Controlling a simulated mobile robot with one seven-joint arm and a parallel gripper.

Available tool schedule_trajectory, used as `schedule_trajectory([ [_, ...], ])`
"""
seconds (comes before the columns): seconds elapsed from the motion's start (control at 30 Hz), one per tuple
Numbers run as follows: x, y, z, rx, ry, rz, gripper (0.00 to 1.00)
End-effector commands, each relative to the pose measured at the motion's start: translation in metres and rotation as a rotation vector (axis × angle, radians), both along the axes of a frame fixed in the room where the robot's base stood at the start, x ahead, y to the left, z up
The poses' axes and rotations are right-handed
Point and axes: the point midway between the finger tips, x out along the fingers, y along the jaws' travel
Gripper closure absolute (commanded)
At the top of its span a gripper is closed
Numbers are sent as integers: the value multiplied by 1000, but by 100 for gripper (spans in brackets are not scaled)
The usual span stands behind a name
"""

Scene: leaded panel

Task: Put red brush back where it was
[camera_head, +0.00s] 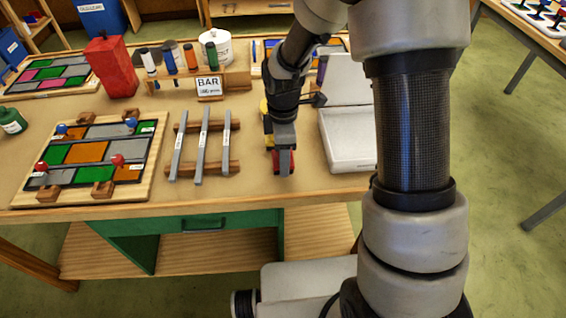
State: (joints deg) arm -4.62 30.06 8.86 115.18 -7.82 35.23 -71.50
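My gripper (284,161) is low over the front of the workbench, between the rack of grey bars and the white case. A small red thing (276,161) shows around its fingertips; it may be the red brush, but its shape is mostly hidden. I cannot tell whether the fingers hold it, or whether it touches the bench. A bit of yellow (264,107) shows beside my wrist, partly hidden.
Three grey bars (203,145) lie across wooden rests left of my gripper. An open white case (347,157) stands close on the right. A coloured leaded panel (90,155) lies left. Behind are a wooden holder with several tubes (169,60), a "BAR" sign (209,87) and a red container (111,68).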

Motion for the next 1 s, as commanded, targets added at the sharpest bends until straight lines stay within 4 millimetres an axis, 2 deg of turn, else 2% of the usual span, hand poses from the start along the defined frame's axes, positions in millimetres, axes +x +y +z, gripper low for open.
schedule_trajectory([
  [0.03, -1, 0, -10, -1, 6, 1, 68],
  [0.13, -1, 0, -23, -1, 5, 0, 68],
  [0.53, 0, 0, -30, 0, 1, 0, 68],
  [0.57, 0, 0, -28, 0, 1, 0, 45],
  [0.63, 0, 0, -28, 0, 1, 0, 33],
  [1.0, 0, 0, -22, -1, 1, 0, 32],
])
